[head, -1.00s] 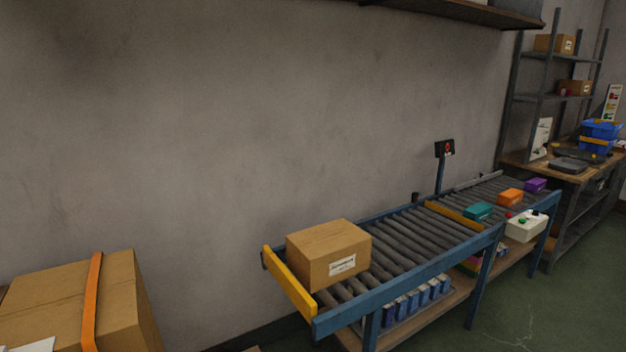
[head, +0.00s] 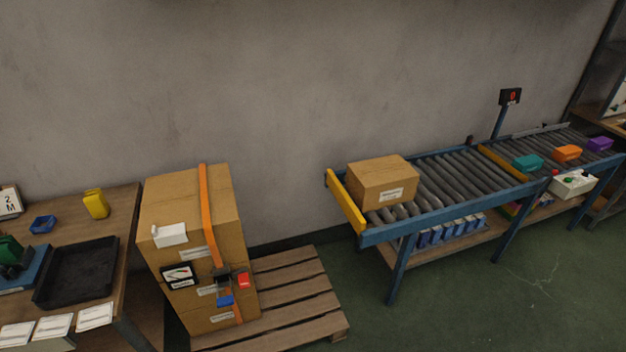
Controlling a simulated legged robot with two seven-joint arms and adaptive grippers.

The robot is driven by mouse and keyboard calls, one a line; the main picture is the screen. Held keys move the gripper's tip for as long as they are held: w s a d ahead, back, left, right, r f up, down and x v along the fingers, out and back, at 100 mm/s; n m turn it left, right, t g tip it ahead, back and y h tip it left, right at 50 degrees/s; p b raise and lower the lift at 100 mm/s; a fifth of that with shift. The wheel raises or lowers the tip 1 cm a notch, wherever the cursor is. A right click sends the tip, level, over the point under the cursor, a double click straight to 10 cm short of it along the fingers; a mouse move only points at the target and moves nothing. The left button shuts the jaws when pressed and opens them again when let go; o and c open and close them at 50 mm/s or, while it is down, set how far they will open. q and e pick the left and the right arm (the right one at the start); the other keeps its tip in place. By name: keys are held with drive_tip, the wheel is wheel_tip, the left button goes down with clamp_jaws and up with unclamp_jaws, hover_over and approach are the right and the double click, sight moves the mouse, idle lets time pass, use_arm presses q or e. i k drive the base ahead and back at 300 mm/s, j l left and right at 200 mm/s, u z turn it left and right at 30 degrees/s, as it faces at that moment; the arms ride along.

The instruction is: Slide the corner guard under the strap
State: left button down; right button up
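An orange strap (head: 208,215) runs over the top and down the front of a tall stack of cardboard boxes (head: 165,205) on a wooden pallet. A dark buckle (head: 221,276) sits on the strap at the front, with a red piece (head: 243,280) and a blue piece (head: 225,300) beside and below it. A white piece (head: 170,235) lies at the top front edge of the stack, left of the strap. I cannot tell whether it is the corner guard. Neither of my grippers is in view.
The pallet (head: 290,285) has bare slats right of the stack. A workbench (head: 125,205) at left holds a black tray (head: 77,272), a yellow item (head: 96,204) and white cards. A roller conveyor (head: 450,218) with a carton (head: 382,182) stands at right. Green floor (head: 480,290) is clear in front.

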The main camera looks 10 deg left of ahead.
sight(170, 236)
drive_tip(key=u, duration=1.6)
